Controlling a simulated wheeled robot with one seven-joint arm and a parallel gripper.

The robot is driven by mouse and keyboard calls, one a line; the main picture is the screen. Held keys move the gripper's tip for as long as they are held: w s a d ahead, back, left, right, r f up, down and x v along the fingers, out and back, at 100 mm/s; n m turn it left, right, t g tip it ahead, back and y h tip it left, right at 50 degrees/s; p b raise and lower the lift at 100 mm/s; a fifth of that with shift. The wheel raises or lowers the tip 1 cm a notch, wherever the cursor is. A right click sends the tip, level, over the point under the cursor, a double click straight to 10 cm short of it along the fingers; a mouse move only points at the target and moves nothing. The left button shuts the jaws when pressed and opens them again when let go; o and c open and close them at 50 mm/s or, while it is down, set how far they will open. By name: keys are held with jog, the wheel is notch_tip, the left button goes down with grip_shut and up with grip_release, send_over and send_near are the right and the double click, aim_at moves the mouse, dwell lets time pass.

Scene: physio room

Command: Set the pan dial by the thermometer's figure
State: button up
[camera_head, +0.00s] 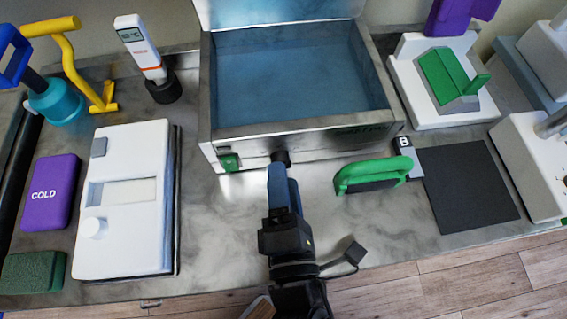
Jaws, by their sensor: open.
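The pan (215,125) is a large open metal tank with blue inside, at the top centre. A small black dial (281,156) sits low on its front face, partly hidden by my gripper. My gripper (279,172), with blue fingers, points at the dial from the front. It is open, its fingertips just in front of the dial; I cannot tell whether they touch it. The dial's setting cannot be read. The thermometer (140,45) is a white and orange stick upright in a black holder (162,90), left of the pan. Its display (131,34) is too small to read surely.
A green-handled block (372,174) and a black mat (470,193) lie right of my gripper. A white device (125,230), a purple COLD pack (50,190) and a green block (33,272) lie left. Bare counter (225,235) lies between.

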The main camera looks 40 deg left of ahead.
jog(key=b+v, duration=0.1)
jog(key=v, duration=0.5)
jog(key=shift+a, duration=0.1)
dwell(0.5)
